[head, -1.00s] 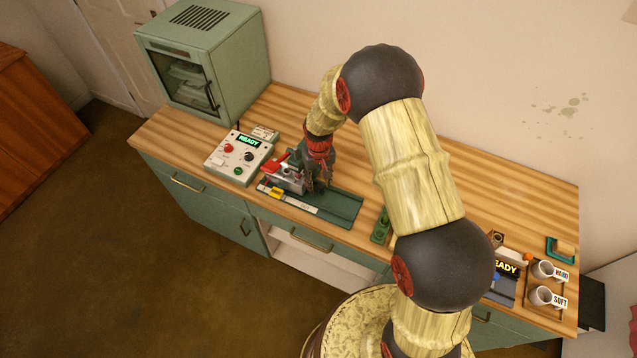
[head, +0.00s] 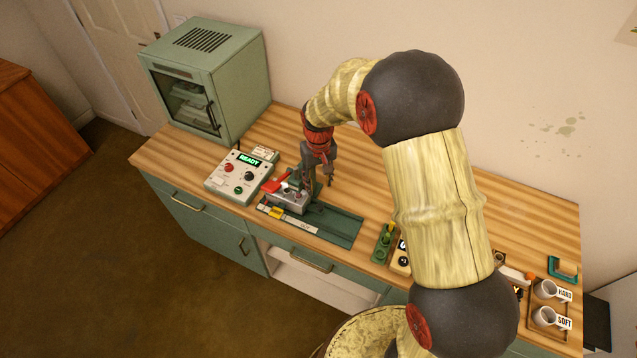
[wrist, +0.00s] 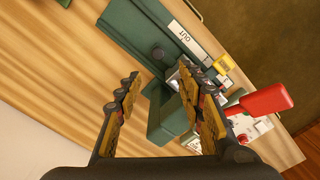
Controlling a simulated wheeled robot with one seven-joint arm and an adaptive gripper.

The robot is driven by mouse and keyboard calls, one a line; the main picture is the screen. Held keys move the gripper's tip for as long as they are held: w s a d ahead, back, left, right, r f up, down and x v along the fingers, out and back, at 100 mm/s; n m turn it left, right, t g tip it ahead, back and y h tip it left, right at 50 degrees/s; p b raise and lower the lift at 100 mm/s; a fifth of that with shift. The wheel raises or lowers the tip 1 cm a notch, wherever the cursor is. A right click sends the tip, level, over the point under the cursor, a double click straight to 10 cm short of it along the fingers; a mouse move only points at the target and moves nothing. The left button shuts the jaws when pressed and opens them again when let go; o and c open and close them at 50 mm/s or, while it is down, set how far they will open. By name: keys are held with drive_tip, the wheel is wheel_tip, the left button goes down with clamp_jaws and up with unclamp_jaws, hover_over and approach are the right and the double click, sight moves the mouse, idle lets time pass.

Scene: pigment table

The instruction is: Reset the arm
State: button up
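My gripper (head: 321,181) is up above the wooden worktop, beside and over the green device with the red lever. In the wrist view my gripper (wrist: 158,88) has its two fingers spread apart, with nothing held between them. Past the fingers the wrist view shows the green device base (wrist: 128,32), a red lever (wrist: 266,99) and a yellow slider (wrist: 224,64).
A control box with a READY display (head: 240,177) stands left of the device. A green cabinet (head: 205,80) stands at the back left. A small green stand (head: 384,243) and mugs (head: 546,289) sit to the right. Bare worktop (head: 285,125) lies behind.

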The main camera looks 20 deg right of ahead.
drive_tip(key=s+d+r+t+b, duration=0.1)
drive_tip(key=s+r+b, duration=0.3)
drive_tip(key=s, duration=0.5)
drive_tip(key=s+d+r+t+b, duration=0.1)
drive_tip(key=s+r+t+b, duration=0.1)
drive_tip(key=s+r+b, duration=0.3)
drive_tip(key=s+d+r+m+t+b, duration=0.1)
drive_tip(key=s+r+b, duration=0.3)
drive_tip(key=s, duration=1)
drive_tip(key=shift+r+t, duration=0.7)
drive_tip(key=shift+t, duration=0.1)
